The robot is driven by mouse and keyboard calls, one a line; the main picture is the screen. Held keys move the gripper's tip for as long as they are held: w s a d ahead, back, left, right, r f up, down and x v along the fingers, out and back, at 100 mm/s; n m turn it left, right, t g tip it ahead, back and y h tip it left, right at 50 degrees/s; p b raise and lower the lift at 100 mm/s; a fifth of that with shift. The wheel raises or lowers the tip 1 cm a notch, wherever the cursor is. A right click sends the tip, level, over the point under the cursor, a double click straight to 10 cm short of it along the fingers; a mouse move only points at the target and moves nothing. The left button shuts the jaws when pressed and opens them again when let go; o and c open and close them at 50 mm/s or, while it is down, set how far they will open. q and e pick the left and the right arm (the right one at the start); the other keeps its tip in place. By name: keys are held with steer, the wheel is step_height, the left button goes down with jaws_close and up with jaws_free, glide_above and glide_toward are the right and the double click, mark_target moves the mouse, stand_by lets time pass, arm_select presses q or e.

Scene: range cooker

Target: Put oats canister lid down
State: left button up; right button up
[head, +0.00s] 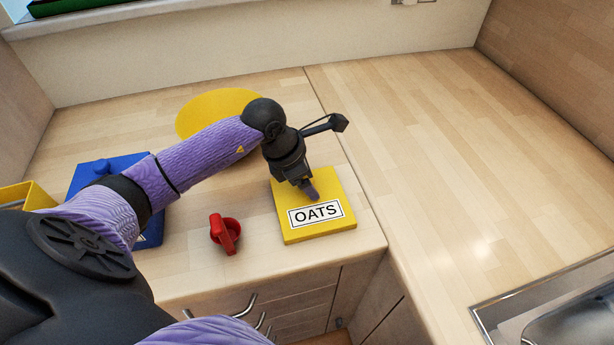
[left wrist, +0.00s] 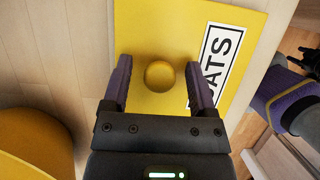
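The oats canister lid (head: 330,189) is a flat yellow square with a white OATS label. It lies flat on the wooden counter near the front edge. In the left wrist view the lid (left wrist: 190,25) shows a round yellow knob (left wrist: 159,74). My left gripper (head: 309,191) is over the lid, pointing down. In the left wrist view its fingers (left wrist: 159,88) are open, one on each side of the knob, with a gap on both sides. A dark gripper-like part (left wrist: 306,62) at the right edge of that view seems to be my right gripper; its fingers are unclear.
A red scoop-like object (head: 226,233) lies left of the lid. A yellow round disc (head: 205,108) lies behind my left arm. A blue square lid (head: 88,175) and a yellow box (head: 38,197) are at left. The right counter is clear up to the sink (head: 500,312).

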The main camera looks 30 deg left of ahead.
arm_select(q)
steer(key=shift+a+r, duration=0.1)
steer(key=shift+r, duration=0.35)
steer(key=p+v, duration=0.2)
steer(key=v, duration=0.9)
steer(key=shift+s, duration=0.15)
